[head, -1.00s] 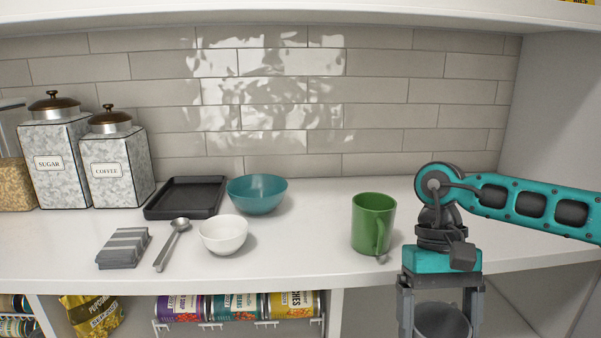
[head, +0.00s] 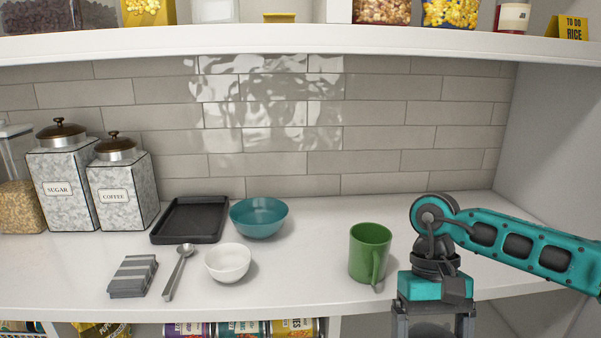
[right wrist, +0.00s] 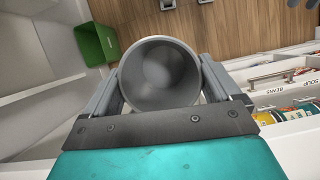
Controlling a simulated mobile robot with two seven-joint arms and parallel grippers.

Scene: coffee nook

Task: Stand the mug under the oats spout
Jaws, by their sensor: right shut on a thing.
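My right gripper (head: 433,334) hangs low in front of the counter's front edge, at the bottom of the head view. It is shut on a grey cup-like mug, cut off by the head view's lower edge. In the right wrist view the grey mug (right wrist: 160,78) sits between the fingers, its round mouth facing the camera and its inside looking empty. A green mug (head: 369,250) stands upright on the counter, left of my right arm, its handle toward the front. No oats spout can be made out. My left gripper is out of view.
A white bowl (head: 228,263), teal bowl (head: 259,218), black tray (head: 186,221), spoon (head: 178,272) and folded cloth (head: 133,276) lie on the counter. Canisters (head: 122,190) and a clear grain container (head: 20,195) stand left. An upper shelf (head: 300,47) overhangs. Cans (head: 240,329) sit below.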

